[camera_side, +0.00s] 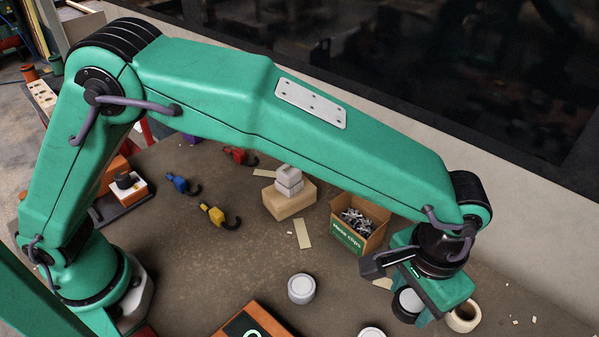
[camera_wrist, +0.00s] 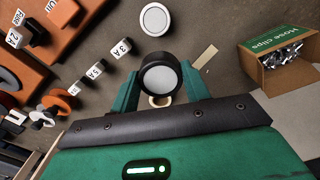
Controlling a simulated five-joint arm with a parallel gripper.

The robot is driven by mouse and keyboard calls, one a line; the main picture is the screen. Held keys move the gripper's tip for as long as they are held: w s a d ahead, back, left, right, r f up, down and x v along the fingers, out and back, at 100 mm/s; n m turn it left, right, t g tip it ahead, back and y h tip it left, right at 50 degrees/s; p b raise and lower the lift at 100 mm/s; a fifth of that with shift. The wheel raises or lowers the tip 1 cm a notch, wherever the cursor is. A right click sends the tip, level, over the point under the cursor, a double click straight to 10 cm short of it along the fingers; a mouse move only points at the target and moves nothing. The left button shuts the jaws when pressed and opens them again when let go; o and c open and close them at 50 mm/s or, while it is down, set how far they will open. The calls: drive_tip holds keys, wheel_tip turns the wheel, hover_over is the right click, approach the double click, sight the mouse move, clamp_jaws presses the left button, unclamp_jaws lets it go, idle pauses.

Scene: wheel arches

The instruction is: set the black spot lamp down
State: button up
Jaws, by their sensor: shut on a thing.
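The black spot lamp (camera_wrist: 160,77), a short black cylinder with a pale round face, sits between the two green fingers of my gripper (camera_wrist: 159,87) in the wrist view. My gripper is shut on it. In the side view my gripper (camera_side: 408,309) is at the lower right, with the lamp (camera_side: 408,303) between its fingers and partly hidden by them. I cannot tell whether the lamp touches the bench (camera_side: 255,265).
An open hose clips box (camera_side: 347,236) stands behind my gripper. A cream ring (camera_side: 463,317) lies just right of it. White-topped round pieces (camera_side: 301,288) lie to the left. Orange trays (camera_wrist: 60,40) show in the wrist view.

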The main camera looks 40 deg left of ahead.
drive_tip(key=w+a+f, duration=0.1)
drive_tip(key=w+f, duration=0.1)
drive_tip(key=w, duration=0.1)
drive_tip(key=w+a+f, duration=0.1)
drive_tip(key=w+f, duration=0.1)
drive_tip(key=w, duration=0.2)
drive_tip(key=w+a+f, duration=0.1)
drive_tip(key=w+f, duration=0.2)
drive_tip(key=w, duration=0.1)
drive_tip(key=shift+w+a, duration=0.1)
drive_tip(key=shift+f, duration=2)
drive_tip(key=shift+f, duration=0.15)
drive_tip(key=o, duration=1)
wheel_tip(320, 180, up, 12)
drive_tip(key=shift+r, duration=0.2)
drive_tip(key=shift+a, duration=0.1)
